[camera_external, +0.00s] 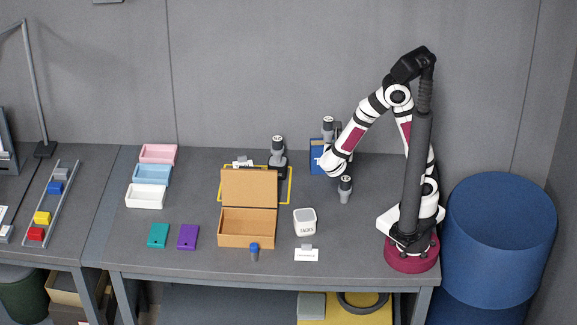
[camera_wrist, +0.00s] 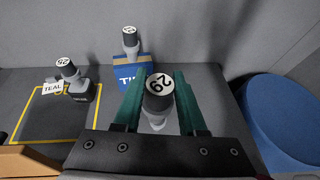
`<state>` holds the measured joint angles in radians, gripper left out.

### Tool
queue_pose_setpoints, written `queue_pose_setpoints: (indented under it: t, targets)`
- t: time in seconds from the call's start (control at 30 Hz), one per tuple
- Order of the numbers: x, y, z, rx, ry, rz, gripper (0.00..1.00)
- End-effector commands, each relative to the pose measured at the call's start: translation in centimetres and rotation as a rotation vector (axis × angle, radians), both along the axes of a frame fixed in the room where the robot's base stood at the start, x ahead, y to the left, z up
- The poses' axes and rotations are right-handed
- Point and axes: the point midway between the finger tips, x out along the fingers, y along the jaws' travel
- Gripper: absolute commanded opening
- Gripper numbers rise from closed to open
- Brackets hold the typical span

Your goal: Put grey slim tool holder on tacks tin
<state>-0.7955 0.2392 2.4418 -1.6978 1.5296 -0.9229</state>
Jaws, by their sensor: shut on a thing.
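A slim grey tool holder (camera_wrist: 157,97) with a dark collar and a round white numbered top is between the teal fingers of my gripper (camera_wrist: 159,88), which is shut on it. In the external view this holder (camera_external: 345,189) is upright, right of and in front of the blue box; I cannot tell whether it touches the table. The fingers are hard to make out there. The tacks tin (camera_external: 305,222) is a white, rounded tin with lettering on its front. It stands on the table, front-left of the holder, with nothing on top. It is outside the wrist view.
A blue box (camera_external: 316,158) carries another holder (camera_external: 328,124). A third holder (camera_external: 278,149) stands on a dark base at the yellow-outlined area.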

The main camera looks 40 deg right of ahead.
Motion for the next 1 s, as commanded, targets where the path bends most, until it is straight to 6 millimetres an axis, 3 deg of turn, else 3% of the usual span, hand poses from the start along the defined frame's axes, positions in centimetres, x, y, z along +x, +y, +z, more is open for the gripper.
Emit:
queue_pose_setpoints:
  t: [0.1, 0.27, 0.63, 0.77, 0.9, 1.0]
  targets:
    - [-0.5, 2.7, 0.9, -0.001, -0.002, 0.123, 0.0]
    - [-0.6, 3.7, 0.9, -0.004, 0.0, 0.155, 0.0]
    - [-0.2, 13.4, -5.1, -0.004, -0.001, 0.152, 0.0]
    - [-0.1, 14.8, -6.2, -0.004, -0.001, 0.15, 0.0]
    - [-0.2, 14.9, -8.9, -0.006, 0.001, 0.149, 0.0]
    - [-0.1, 14.8, -10.0, -0.003, -0.001, 0.148, 0.0]
